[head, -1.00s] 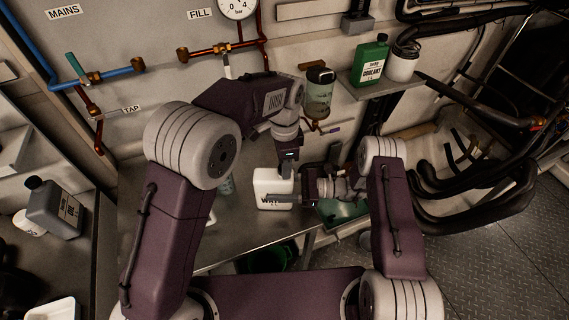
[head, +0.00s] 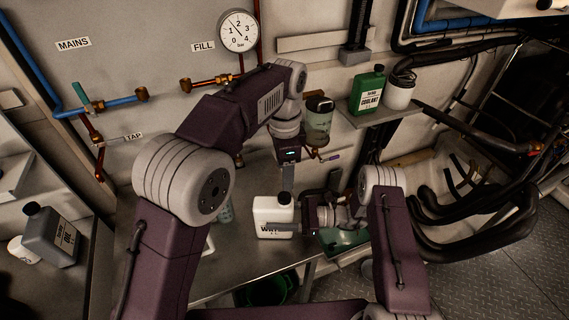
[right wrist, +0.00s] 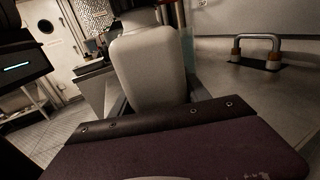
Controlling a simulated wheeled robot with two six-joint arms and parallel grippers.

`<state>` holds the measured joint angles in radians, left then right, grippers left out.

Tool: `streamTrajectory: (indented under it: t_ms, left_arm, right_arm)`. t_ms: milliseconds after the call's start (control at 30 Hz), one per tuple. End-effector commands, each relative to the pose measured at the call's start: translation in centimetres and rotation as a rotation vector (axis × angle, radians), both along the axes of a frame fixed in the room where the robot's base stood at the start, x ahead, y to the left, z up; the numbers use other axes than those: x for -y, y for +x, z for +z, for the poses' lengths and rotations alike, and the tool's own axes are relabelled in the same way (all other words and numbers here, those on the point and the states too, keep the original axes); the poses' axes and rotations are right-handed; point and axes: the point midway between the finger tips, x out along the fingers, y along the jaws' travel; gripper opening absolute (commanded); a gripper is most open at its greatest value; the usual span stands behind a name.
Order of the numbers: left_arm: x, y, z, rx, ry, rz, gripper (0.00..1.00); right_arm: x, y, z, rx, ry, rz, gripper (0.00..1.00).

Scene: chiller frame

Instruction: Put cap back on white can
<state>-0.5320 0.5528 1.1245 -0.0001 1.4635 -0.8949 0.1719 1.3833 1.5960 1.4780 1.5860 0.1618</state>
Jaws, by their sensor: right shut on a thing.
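The white can (head: 270,222) stands upright on the grey worktop in the head view, with part of its printed label showing. A black cap (head: 285,198) sits at the can's top right; whether it is screwed tight I cannot tell. My right gripper (head: 284,228) comes from the right and is shut on the can's body. In the right wrist view the pale can (right wrist: 150,65) fills the space between the fingers. My left gripper (head: 287,180) points down just above the cap. Its fingers are seen edge-on, so their opening is unclear. Its dark body also shows in the right wrist view (right wrist: 22,65).
A green coolant bottle (head: 368,90) and a white container with a dark top (head: 399,94) stand on a wall shelf. A grey oil can (head: 52,234) stands at left. Pipes and a gauge (head: 239,31) line the wall. A green bucket (head: 268,290) is below the worktop edge.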

Motion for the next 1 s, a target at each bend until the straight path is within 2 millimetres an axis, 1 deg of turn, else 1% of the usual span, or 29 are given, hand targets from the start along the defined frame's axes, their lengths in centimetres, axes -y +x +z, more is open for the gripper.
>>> streamTrajectory:
  t_ms: [33, 100, 200, 500, 533, 567, 600, 900, 1000]
  left_arm:
    - [0.1, 0.1, 0.8, 0.002, -0.002, 0.000, 0.58]
    - [0.0, 0.1, 1.6, 0.001, -0.001, 0.000, 0.58]
    - [0.0, 0.0, 2.3, 0.000, 0.000, 0.000, 0.58]
    - [0.0, 0.0, 2.5, -0.001, 0.001, 0.000, 0.58]
    - [0.0, 0.0, 2.5, -0.001, 0.001, 0.000, 0.58]
    - [0.0, 0.0, 2.5, -0.001, 0.001, 0.000, 0.58]
    - [0.0, 0.0, 2.5, -0.001, 0.001, 0.000, 0.58]
    - [0.0, 0.0, 2.5, -0.001, 0.001, 0.000, 0.58]
    - [0.0, 0.0, 2.2, -0.001, 0.001, 0.000, 0.58]
  right_arm:
    - [0.0, 0.0, 0.0, -0.001, 0.000, 0.000, 0.00]
    - [0.0, 0.0, 0.0, -0.001, 0.000, 0.001, 0.00]
    - [0.0, 0.0, 0.0, 0.000, 0.000, 0.001, 0.00]
    - [0.0, 0.0, 0.0, 0.000, 0.000, 0.000, 0.00]
    - [0.0, 0.0, 0.0, 0.000, 0.000, 0.000, 0.60]
    - [0.0, 0.0, 0.0, 0.000, 0.000, 0.000, 0.68]
    - [0.0, 0.0, 0.0, 0.000, 0.000, 0.000, 0.79]
    - [0.0, 0.0, 0.0, 0.000, 0.000, 0.000, 0.80]
    - [0.7, 0.0, -0.1, 0.001, 0.000, -0.003, 0.80]
